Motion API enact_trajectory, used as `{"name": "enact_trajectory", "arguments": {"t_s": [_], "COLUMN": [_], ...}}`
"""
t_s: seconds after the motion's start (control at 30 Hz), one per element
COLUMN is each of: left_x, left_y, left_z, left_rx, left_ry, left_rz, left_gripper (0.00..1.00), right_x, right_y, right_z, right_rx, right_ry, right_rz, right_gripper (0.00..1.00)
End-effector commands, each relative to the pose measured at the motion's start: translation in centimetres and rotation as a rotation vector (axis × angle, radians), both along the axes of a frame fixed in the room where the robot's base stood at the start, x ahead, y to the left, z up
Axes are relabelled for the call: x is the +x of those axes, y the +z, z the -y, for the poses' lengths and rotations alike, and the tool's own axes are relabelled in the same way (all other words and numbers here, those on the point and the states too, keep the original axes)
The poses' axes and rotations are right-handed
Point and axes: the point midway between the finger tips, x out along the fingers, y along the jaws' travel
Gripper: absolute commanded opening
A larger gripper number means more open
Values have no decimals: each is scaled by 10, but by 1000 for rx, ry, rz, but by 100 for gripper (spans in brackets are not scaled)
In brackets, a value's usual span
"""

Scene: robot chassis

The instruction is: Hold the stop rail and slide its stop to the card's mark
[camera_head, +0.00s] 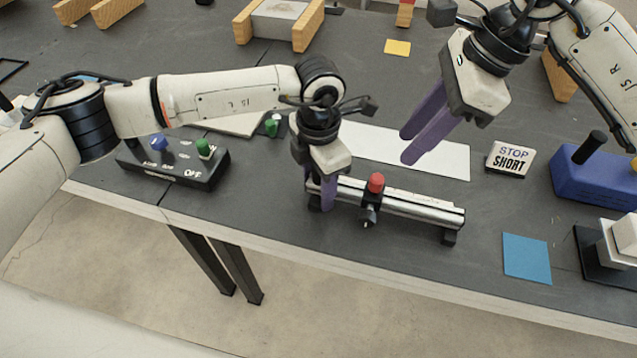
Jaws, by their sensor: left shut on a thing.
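The stop rail (422,208) is a silver bar on black feet near the table's front edge. Its stop (370,203) is a black slider with a red knob, a little left of the rail's middle. My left gripper (327,197) is shut on the rail near its left end. My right gripper (418,145) has purple fingers and hangs above the white sheet behind the rail, empty, its fingers slightly apart. The card (510,158) reads "STOP SHORT" and lies right of the white sheet. Marks on the rail are too small to read.
A black switch box (178,168) with blue and green knobs stands at the left. A blue block with a black handle (595,175) stands at the right. A blue square (527,257) lies near the front edge. A white sheet (400,152) lies behind the rail.

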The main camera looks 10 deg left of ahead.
Motion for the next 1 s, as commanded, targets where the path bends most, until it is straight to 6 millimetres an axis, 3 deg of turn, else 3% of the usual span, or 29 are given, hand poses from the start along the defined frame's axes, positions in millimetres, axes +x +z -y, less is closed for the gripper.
{"name": "enact_trajectory", "arguments": {"t_s": [0.3,0.37,0.57,1.0], "left_x": [1,1,1,1], "left_y": [0,0,1,1], "left_z": [0,0,0,0], "left_rx": [1,1,1,1], "left_ry": [1,1,2,2], "left_rz": [2,2,2,2], "left_gripper": [10,10,10,10], "right_x": [0,0,-1,-6], "right_y": [0,0,2,11], "right_z": [0,0,-6,-34], "right_rx": [0,0,-28,-244], "right_ry": [0,-1,-98,-883], "right_rz": [0,0,-38,-205], "right_gripper": [31,38,38,38]}}
